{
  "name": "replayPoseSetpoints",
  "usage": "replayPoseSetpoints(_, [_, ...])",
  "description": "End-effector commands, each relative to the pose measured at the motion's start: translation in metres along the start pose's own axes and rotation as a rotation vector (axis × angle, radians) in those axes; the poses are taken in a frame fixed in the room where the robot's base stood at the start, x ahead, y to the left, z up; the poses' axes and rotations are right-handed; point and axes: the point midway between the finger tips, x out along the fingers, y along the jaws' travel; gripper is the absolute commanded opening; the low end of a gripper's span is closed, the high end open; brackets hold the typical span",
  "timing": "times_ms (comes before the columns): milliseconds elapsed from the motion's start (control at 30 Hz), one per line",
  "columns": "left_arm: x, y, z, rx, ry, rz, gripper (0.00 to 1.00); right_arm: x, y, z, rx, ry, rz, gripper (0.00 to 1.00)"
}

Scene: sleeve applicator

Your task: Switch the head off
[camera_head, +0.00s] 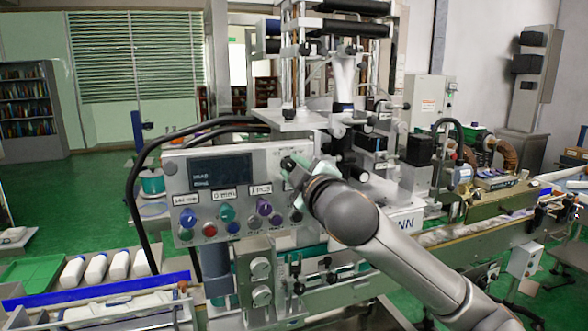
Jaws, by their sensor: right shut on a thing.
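The control panel (176,166) of the sleeve applicator faces me left of the middle. It has a dark display (221,172), several labelled coloured knobs (227,213) and a red button (210,230). My right arm comes in from the lower right. My right gripper (290,166) is at the panel's upper right, shut on a small dark knob (287,162) there. The gripper and wrist hide part of the knob and the panel's right edge. Which label belongs to this knob I cannot read. My left gripper does not show.
The machine's head and column (345,75) rise behind the panel. A conveyor with a blue rail (100,290) and several white bottles (97,268) runs at the lower left. Another conveyor (465,228) extends right. Green floor (85,190) is open at the left.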

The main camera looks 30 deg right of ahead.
Motion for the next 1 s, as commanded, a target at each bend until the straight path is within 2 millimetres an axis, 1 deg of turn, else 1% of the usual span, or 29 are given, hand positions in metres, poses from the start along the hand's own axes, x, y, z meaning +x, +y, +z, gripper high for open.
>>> replayPoseSetpoints(200, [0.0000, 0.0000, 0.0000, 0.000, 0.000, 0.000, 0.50, -0.0001, 0.0007, -0.0001, -0.037, 0.001, 0.002, 0.00])
replayPoseSetpoints(567, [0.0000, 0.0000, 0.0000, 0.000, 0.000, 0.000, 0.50, -0.0001, 0.0007, -0.0001, -0.042, 0.001, 0.002, 0.00])
replayPoseSetpoints(600, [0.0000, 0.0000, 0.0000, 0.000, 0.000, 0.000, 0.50, -0.0001, 0.0007, -0.0001, -0.041, 0.001, 0.002, 0.33])
replayPoseSetpoints(867, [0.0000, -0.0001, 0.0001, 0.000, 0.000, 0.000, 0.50, -0.0001, 0.0005, -0.0001, -0.040, 0.001, 0.001, 0.62])
replayPoseSetpoints(1000, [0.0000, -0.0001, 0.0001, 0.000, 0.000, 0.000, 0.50, -0.0001, 0.0003, -0.0001, -0.039, 0.001, 0.001, 0.62])
